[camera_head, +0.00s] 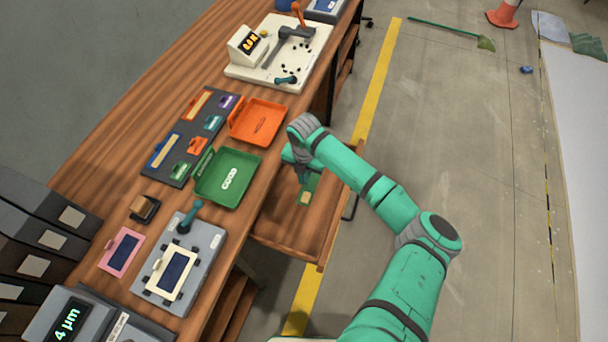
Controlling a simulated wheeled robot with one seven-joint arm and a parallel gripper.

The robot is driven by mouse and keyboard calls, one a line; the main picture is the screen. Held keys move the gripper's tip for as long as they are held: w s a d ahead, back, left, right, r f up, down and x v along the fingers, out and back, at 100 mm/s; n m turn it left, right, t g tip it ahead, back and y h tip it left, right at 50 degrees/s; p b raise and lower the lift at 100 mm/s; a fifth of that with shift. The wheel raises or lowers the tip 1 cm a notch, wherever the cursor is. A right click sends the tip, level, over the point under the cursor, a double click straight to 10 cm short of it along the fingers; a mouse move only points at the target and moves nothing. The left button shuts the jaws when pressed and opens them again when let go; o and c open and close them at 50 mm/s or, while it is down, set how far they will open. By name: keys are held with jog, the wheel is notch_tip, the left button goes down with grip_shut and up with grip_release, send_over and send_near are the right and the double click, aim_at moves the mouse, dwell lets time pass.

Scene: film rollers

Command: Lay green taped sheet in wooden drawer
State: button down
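The wooden drawer (283,238) is pulled out from the front of the workbench, with its inside facing up. A small green sheet (313,184) with a tan patch like tape (304,198) shows over the far part of the drawer. My gripper (303,175) points down at the sheet's upper left edge and partly covers it. The fingertips are small and partly hidden, so I cannot tell whether they are shut on the sheet. I also cannot tell whether the sheet touches the drawer floor or hangs just above it.
A green tray marked GOOD (240,163) and an orange tray (272,117) stand on the bench beside the drawer. A dark board with coloured pieces (223,87) lies behind them. A grey fixture (205,245) sits nearer. The drawer's near part is clear.

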aim_at(304, 188)
jog(key=shift+f, duration=3.55)
jog(key=c, duration=1.4)
grip_release()
jog(key=shift+r, duration=4)
